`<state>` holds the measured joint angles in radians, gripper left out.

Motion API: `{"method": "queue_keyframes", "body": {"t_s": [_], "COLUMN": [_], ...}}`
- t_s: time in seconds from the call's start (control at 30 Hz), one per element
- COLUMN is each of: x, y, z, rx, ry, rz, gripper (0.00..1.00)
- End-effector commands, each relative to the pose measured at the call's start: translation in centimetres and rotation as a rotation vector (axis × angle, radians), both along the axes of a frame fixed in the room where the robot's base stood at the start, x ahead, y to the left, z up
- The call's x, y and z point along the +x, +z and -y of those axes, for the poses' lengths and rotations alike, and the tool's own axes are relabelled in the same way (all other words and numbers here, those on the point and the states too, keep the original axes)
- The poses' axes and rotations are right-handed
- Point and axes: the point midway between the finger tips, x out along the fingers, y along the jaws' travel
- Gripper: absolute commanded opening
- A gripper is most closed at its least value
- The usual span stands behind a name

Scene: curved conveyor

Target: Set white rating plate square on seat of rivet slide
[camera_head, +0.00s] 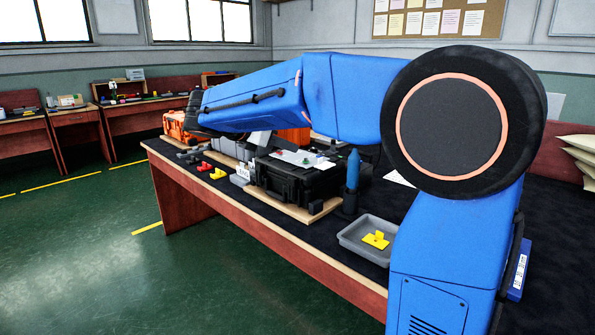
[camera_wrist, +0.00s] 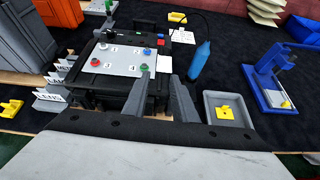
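My gripper (camera_wrist: 162,74) shows in the wrist view as two grey fingers standing apart, over the near right part of a black case. A small pale patch (camera_wrist: 164,63) shows between the fingertips; I cannot tell whether it is the white rating plate held there or something beyond. In the head view my arm largely hides the gripper. A blue fixture with a grey sliding part (camera_wrist: 268,88) stands at the right of the wrist view and looks like the rivet slide. Its seat is too small to make out. The gripper is well to its left.
The black case (camera_head: 300,178) carries a white panel (camera_wrist: 112,60) with coloured knobs. A blue bottle (camera_wrist: 199,60) stands right of it. A grey tray (camera_head: 352,240) holds a yellow piece (camera_head: 376,240). White label cards (camera_wrist: 60,74) stand left. Dark tabletop is clear between tray and fixture.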

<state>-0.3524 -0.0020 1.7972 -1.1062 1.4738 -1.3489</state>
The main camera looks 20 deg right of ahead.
Motion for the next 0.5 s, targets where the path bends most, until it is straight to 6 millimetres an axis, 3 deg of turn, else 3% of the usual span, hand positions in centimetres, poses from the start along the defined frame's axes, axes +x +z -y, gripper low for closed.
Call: {"method": "queue_keyframes", "body": {"t_s": [0.17, 0.5], "x": [0.4, 2.1], "y": [-0.2, -2.7], "z": [1.1, 6.0], "rx": [-0.033, -0.030], "ry": [0.010, 0.006], "rz": [-0.012, -0.010], "gripper": [0.25, 0.25]}}
